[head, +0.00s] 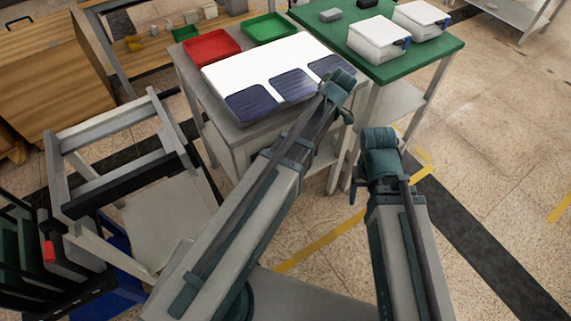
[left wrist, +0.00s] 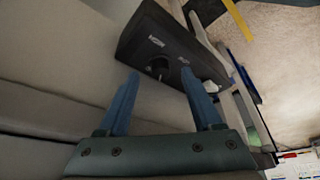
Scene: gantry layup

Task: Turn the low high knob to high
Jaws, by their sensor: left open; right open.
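A black control box (left wrist: 178,32) with white lettering, too small to read surely, shows in the left wrist view, tilted in the picture. A small dark knob (left wrist: 158,66) sits near its lower edge; its setting is not clear. My left gripper (left wrist: 161,72) is open, with its two blue fingers either side of the knob in the picture; I cannot tell whether they touch it. In the head view the box and knob are not visible, and my left arm's wrist is at the table's front edge. My right gripper (head: 355,192) is open and only partly seen, away from the box.
A grey table (head: 190,80) holds a white board (head: 262,62) with dark blue panels, a red tray (head: 212,47) and a green tray (head: 268,28). A green-topped table (head: 385,70) with white boxes stands to the right. A grey frame stand (head: 95,130) is at left.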

